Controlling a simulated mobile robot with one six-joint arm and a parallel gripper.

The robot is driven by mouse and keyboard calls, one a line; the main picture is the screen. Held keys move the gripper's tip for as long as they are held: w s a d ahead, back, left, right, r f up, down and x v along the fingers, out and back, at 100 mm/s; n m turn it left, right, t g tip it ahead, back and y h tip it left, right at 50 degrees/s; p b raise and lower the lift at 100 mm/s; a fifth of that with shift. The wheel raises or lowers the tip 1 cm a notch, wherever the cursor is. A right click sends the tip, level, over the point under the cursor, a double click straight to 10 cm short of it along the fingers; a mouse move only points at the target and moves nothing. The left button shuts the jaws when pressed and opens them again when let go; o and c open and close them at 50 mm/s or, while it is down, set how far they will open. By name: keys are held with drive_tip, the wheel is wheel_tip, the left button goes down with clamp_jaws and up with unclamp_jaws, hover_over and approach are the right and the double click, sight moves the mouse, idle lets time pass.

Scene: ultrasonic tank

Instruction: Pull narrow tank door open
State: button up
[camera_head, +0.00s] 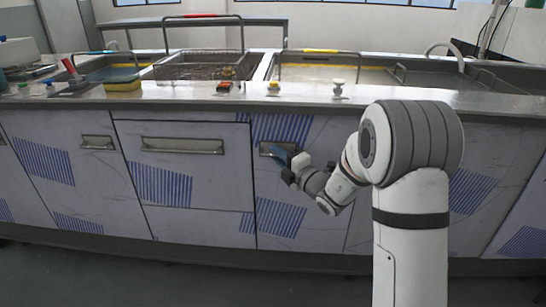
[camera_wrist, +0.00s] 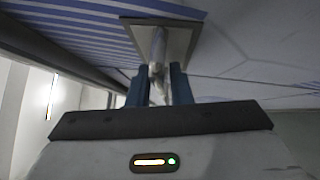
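The narrow tank door (camera_head: 279,220) is a pale front panel with blue stripes, right of the wider panel. It looks flush with its neighbours in the head view. Its metal handle (camera_head: 268,150) sits near the top and is partly hidden by my gripper (camera_head: 287,163). In the wrist view, the handle (camera_wrist: 158,45) is a bar on a grey backing plate, running between the two blue fingers. My gripper (camera_wrist: 159,80) has one finger on each side of the bar, close against it, and looks shut on it. The exact contact is hard to see.
A wider panel (camera_head: 185,180) with a long handle (camera_head: 182,146) is to the left. The counter edge (camera_head: 200,96) overhangs above, carrying a yellow sponge (camera_head: 122,84) and small knobs. The grey floor (camera_head: 150,280) in front looks clear.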

drive_tip(key=shift+c, duration=0.3)
clamp_jaws()
